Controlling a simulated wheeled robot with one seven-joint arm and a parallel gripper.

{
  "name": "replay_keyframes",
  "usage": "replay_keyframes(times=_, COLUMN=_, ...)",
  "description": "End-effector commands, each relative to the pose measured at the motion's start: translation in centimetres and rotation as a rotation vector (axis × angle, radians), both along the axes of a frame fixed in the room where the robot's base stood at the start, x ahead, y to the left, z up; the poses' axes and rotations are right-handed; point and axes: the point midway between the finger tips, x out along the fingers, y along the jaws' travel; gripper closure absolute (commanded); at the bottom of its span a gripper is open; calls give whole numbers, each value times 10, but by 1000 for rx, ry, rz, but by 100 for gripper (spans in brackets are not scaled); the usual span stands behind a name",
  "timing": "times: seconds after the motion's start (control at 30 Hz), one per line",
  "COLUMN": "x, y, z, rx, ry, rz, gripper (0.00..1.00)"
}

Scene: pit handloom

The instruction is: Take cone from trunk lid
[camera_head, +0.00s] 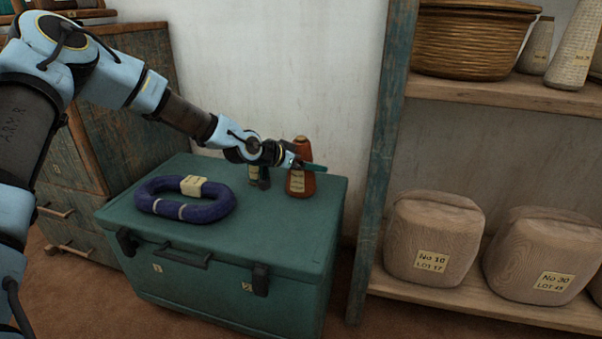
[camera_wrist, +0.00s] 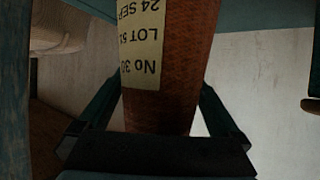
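The orange-brown cone (camera_head: 301,184) stands upright on the green trunk lid (camera_head: 262,215), near its back right. My gripper (camera_head: 306,166) is at the cone's upper part, with one finger across its front. In the wrist view the cone (camera_wrist: 170,95) appears upside down, with a cream label reading No 30 and LOT. The two fingers lie spread on either side of it, with gaps beside the cone near the palm. The fingertips meet the cone's outline, and I cannot tell whether they touch it.
A dark labelled spool (camera_head: 259,177) stands just left of the cone, partly behind my gripper. A blue yarn hank (camera_head: 187,208) lies on the lid's left part. A shelf post (camera_head: 378,165) rises to the right. Wrapped bundles (camera_head: 432,238) sit on the lower shelf.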

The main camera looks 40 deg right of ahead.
Motion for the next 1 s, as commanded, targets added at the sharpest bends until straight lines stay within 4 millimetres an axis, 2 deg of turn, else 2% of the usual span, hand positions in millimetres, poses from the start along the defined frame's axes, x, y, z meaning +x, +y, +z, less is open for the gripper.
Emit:
replay_keyframes(times=0.07, x=0, y=0, z=0, rx=0, ry=0, rz=0, gripper=10)
replay_keyframes(times=0.73, x=0, y=0, z=0, rx=0, ry=0, rz=0, gripper=86)
replay_keyframes(times=1.0, x=0, y=0, z=4, rx=-2, ry=-1, rz=0, gripper=87)
